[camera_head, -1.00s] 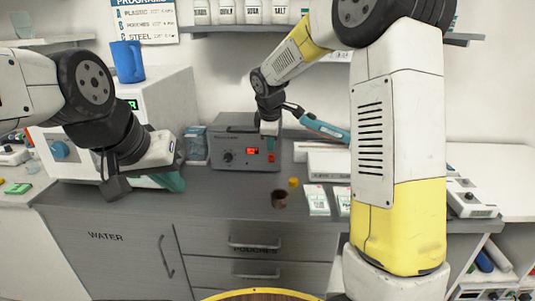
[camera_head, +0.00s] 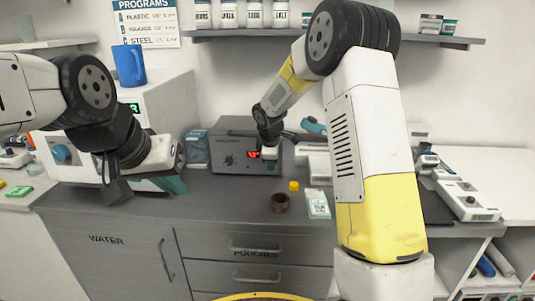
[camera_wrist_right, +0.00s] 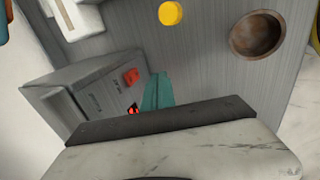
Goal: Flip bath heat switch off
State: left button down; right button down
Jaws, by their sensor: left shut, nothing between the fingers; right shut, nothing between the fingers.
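The bath is a grey metal box (camera_head: 228,150) on the counter, with a dark knob and a red lit display (camera_head: 253,154). A red-orange rocker switch (camera_wrist_right: 131,77) shows on its front in the right wrist view; in the head view my right gripper hides it. My right gripper (camera_head: 269,163) is shut and empty, its teal fingers just in front of the panel's right part. In the right wrist view, its fingertips (camera_wrist_right: 157,88) are close beside the switch; I cannot tell whether they touch. My left gripper (camera_head: 174,183) is shut and empty, left of the bath.
A small brown bowl (camera_head: 280,203) and a yellow cap (camera_head: 294,186) stand on the counter in front of the bath. A blue mug (camera_head: 129,65) sits on a white machine (camera_head: 172,104) at left. White packets (camera_head: 318,203) lie to the right.

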jog(key=w, duration=0.4)
jog(key=shift+d+f, duration=0.3)
jog(key=shift+d, duration=0.05)
jog(key=shift+w, duration=0.2)
jog(key=shift+w+r, duration=0.2)
jog(key=shift+w, duration=0.15)
jog(key=shift+r, duration=0.8)
